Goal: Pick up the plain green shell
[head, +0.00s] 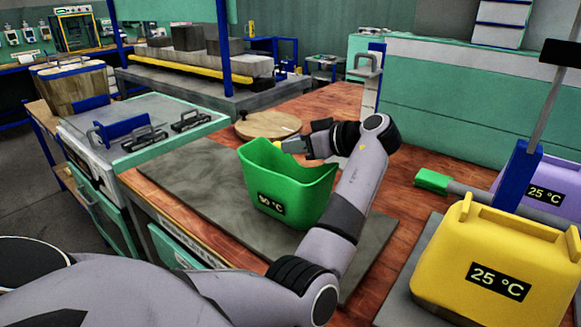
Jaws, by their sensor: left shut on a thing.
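The green shell (290,192) is an open, bucket-like container with a black temperature label on its front. It sits on or just above a grey slab (190,180) on the wooden table; I cannot tell whether it touches. My left gripper (284,147) reaches in from the right at the shell's far upper rim and is shut on it. The fingertips are small and partly hidden by the rim. My left arm curves around the shell's right side. My right gripper is not in view.
A yellow block-like shell (480,245) labelled 25 °C stands at the right, with a purple one (538,175) behind it. A green-ended lever (433,181) juts out near them. A round wooden board (268,125) lies behind the green shell. A white-topped cabinet (140,130) stands left.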

